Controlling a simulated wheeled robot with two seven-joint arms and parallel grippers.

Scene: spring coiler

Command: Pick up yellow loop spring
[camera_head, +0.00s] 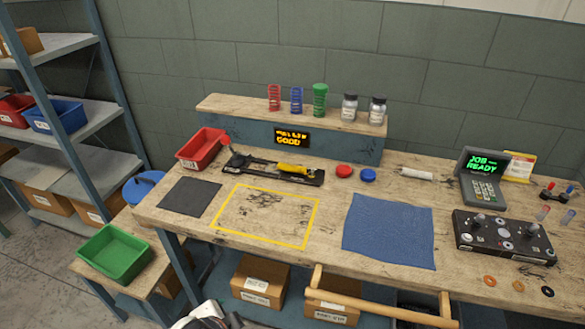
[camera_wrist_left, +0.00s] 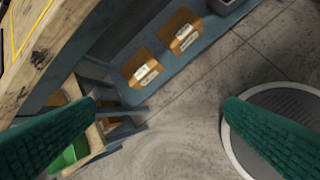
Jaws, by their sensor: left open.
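I cannot make out a yellow loop spring for certain in either view. A red spring (camera_head: 274,97), a blue spring (camera_head: 296,99) and a green spring (camera_head: 319,100) stand upright on the raised wooden shelf (camera_head: 235,107). A small orange ring (camera_head: 489,281), a yellowish-tan ring (camera_head: 518,286) and a black ring (camera_head: 547,291) lie at the bench's front right; they are too small to identify. My left gripper (camera_wrist_left: 160,108) shows two green fingers spread wide, empty, above the floor beside the bench. My right gripper is not in view.
The bench (camera_head: 330,222) holds a black tool with a yellow handle (camera_head: 295,169), a blue mat (camera_head: 390,232), a red bin (camera_head: 203,148) and a control box (camera_head: 502,237). A wooden rail (camera_head: 380,309) runs along the front. A green bin (camera_head: 114,254) stands at left.

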